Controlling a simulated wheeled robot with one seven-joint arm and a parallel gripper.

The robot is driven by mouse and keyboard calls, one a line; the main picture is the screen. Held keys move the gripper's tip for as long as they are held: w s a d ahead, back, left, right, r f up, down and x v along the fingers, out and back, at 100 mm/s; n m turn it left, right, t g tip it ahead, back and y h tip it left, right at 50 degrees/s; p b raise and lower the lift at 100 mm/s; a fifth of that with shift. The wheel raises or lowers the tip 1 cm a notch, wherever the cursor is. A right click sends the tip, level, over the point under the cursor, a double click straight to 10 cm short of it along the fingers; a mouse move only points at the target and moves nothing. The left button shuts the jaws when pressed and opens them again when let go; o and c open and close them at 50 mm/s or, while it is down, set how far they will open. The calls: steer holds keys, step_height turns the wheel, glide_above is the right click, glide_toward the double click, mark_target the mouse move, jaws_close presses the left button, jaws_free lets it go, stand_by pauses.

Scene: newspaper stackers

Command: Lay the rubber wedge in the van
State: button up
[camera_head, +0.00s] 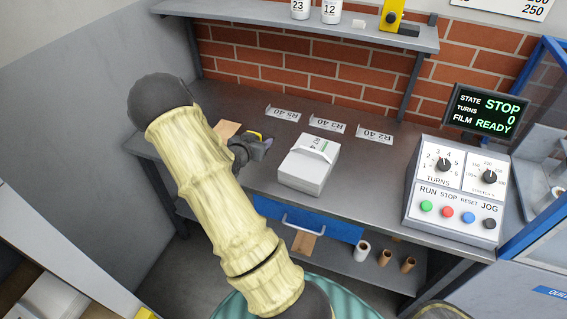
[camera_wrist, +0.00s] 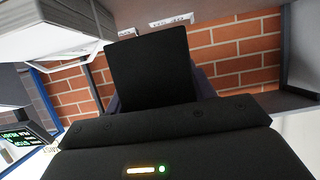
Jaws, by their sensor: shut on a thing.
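My gripper (camera_head: 264,146) is low over the grey bench, just left of a white wrapped bundle, and is partly hidden by my arm in the head view. In the wrist view a flat black block (camera_wrist: 150,65) stands out from the jaws, with a dark bluish finger behind it. It looks like the rubber wedge, held shut in my gripper, though its full shape is hidden. I cannot make out the wedge clearly in the head view. No van is recognisable in either view.
The white bundle (camera_head: 309,165) stands on the bench (camera_head: 370,180), close to my gripper. Angled label plates (camera_head: 327,125) line the back. A control box (camera_head: 455,190) stands at right. A shelf (camera_head: 300,22) overhangs the back. A tan piece (camera_head: 226,130) lies behind my gripper.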

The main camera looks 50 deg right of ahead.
glide_above(261, 170)
steer(key=shift+a+f+p, duration=0.1)
steer(key=shift+f+p, duration=0.2)
steer(key=shift+f, duration=2.55)
steer(key=shift+f, duration=2.1)
steer(key=o, duration=1.2)
steer(key=shift+f, duration=0.15)
